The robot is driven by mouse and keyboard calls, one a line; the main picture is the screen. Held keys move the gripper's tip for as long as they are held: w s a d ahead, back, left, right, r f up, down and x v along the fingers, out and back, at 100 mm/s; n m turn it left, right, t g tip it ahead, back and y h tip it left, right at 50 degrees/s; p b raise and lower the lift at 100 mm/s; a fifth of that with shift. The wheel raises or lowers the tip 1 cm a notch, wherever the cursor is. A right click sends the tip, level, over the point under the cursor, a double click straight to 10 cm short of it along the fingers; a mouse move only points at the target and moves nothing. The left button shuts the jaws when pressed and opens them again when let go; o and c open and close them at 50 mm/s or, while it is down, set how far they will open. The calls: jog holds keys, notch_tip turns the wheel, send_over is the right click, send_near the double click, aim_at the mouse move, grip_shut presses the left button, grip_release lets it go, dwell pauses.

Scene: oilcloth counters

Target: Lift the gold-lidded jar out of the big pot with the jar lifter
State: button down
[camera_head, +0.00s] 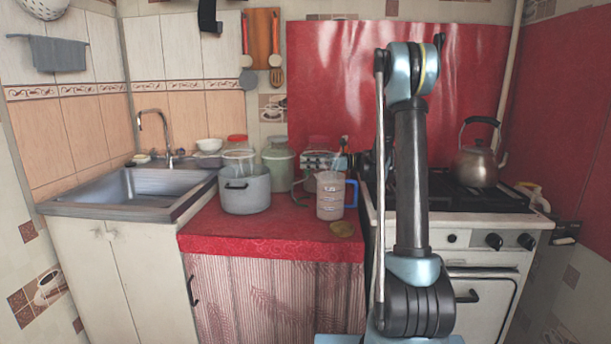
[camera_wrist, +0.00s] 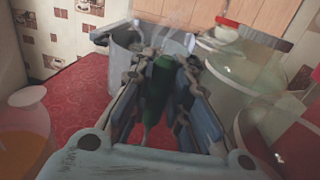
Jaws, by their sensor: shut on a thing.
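The big grey pot (camera_head: 246,192) stands on the red counter beside the sink. It also shows beyond my gripper in the wrist view (camera_wrist: 122,42). Clear glass shows at its mouth, but I cannot make out a gold lid on a jar inside. My gripper (camera_head: 318,160) is to the right of the pot and above the counter. In the wrist view my gripper (camera_wrist: 158,88) is shut on a green handle (camera_wrist: 158,80), which appears to be the jar lifter's. The lifter's far end is mostly hidden or blurred.
A measuring jug (camera_head: 329,196) with a blue handle stands right of the pot, close to my gripper. A large greenish glass jar (camera_head: 279,165) stands behind. A small gold disc (camera_head: 342,228) lies near the counter's front edge. The stove with a kettle (camera_head: 477,163) is right.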

notch_tip(320, 180, up, 10)
dwell(0.6)
dwell(0.4)
